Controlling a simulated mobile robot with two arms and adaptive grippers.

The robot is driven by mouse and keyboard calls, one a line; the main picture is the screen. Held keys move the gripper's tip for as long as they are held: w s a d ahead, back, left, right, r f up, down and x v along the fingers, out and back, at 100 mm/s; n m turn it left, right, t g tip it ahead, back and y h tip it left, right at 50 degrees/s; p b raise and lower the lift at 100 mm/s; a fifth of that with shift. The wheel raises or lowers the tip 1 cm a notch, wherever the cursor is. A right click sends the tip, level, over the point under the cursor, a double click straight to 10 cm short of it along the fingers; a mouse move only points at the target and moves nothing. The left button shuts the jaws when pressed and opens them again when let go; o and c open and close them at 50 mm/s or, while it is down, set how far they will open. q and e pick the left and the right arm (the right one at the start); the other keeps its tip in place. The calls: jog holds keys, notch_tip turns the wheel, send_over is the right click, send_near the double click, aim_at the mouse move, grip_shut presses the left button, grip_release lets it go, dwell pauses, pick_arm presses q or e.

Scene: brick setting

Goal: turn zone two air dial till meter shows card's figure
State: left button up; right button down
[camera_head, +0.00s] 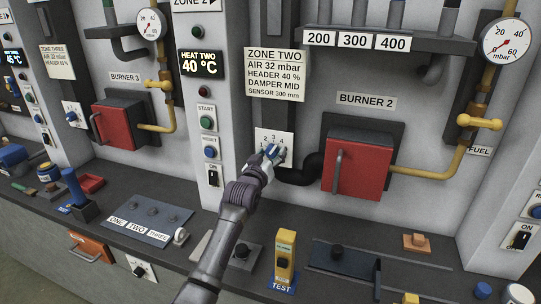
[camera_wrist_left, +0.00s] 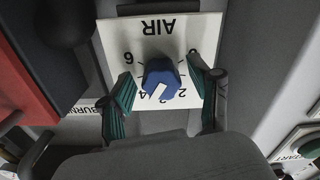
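The zone two card (camera_head: 275,75) reads air 32 mbar. The white AIR dial plate (camera_head: 272,134) is on the wall below it. My left gripper (camera_head: 268,157) is at the dial. In the left wrist view its green-padded fingers (camera_wrist_left: 162,92) stand open on both sides of the knob, with visible gaps. The round mbar meter (camera_head: 505,42) at upper right has its red needle toward the lower left, near 0. My right gripper is out of view.
The red burner 2 door (camera_head: 358,170) and a black elbow pipe (camera_head: 303,172) are just right of the dial. A button column (camera_head: 208,130) is to the left. The counter below holds a yellow tester (camera_head: 285,256) and a numbered plate (camera_head: 150,219).

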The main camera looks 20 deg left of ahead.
pick_arm(q)
jog(key=c, duration=1)
jog(key=shift+o, duration=0.2)
jog(key=shift+n, duration=0.7)
jog(key=o, duration=1.1)
jog(key=shift+o, duration=0.2)
jog(key=shift+s+f, duration=0.1)
jog(key=shift+s, duration=0.1)
jog(key=s, duration=1.1)
jog(key=shift+s+a, duration=0.2)
jog(key=shift+s, duration=0.15)
